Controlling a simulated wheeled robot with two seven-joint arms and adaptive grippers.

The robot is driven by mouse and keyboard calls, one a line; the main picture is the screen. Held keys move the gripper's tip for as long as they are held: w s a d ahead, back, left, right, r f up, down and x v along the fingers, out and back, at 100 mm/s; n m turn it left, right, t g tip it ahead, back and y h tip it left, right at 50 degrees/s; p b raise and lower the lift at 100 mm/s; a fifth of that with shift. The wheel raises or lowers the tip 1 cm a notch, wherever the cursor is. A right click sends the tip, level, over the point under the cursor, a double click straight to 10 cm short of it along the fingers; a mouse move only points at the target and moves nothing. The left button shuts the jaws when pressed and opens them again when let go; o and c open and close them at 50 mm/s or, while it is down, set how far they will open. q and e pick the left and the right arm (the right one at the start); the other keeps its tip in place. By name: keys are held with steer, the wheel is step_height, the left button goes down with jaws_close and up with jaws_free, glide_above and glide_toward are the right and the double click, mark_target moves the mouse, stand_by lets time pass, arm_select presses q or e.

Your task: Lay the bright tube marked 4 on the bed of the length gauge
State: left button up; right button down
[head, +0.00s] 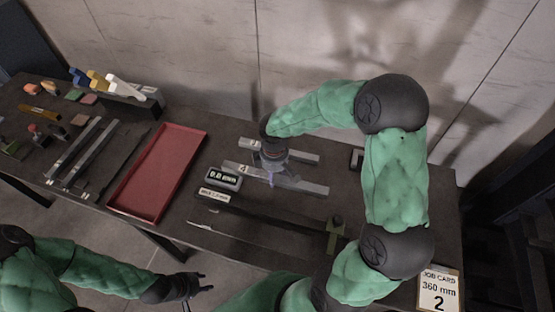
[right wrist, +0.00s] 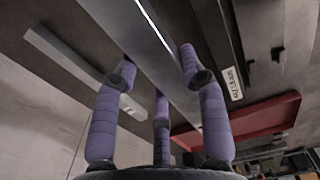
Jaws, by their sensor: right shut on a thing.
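The bright tube marked 4 (head: 312,187) is a long grey square bar with a white number label near its left end. My right gripper (head: 271,178) is shut on it near its middle from above. In the right wrist view the tube (right wrist: 145,50) passes between the purple fingers. The length gauge has a small display (head: 223,178) reading about 0.0 mm and a dark bed (head: 270,215) running right to a green end piece (head: 335,226). The held tube is behind the bed, apart from it. My left gripper (head: 205,284) is open and empty at the front of the bench.
A second grey bar (head: 300,156) lies behind the held tube. A red tray (head: 155,175) is to the left, with more bars (head: 85,150) beyond it. A thin pale strip (head: 215,229) lies before the bed. A job card (head: 439,290) reads 360 mm, 2.

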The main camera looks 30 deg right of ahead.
steer(key=w+d+f, duration=0.2)
steer(key=d+f, duration=0.1)
steer(key=w+d+f+b, duration=0.1)
steer(key=w+d+f, duration=0.2)
steer(key=d, duration=0.1)
steer(key=w+d+f, duration=0.2)
steer(key=d, duration=0.1)
steer(key=shift+w+d+f+b, duration=0.25)
steer(key=shift+w+f+b, duration=0.1)
steer(key=shift+f, duration=0.05)
steer(key=shift+w+d+f, duration=0.15)
steer(key=shift+f, duration=0.1)
steer(key=shift+w+d+f+b, duration=0.1)
steer(key=shift+f+b, duration=0.1)
steer(key=shift+f, duration=0.7)
steer(key=shift+w+d+f+b, duration=0.1)
steer(key=shift+f+b, duration=0.1)
steer(key=shift+f, duration=0.65)
steer(key=shift+s, duration=0.1)
steer(key=shift+f, duration=0.15)
steer(key=c, duration=0.7)
jaws_free()
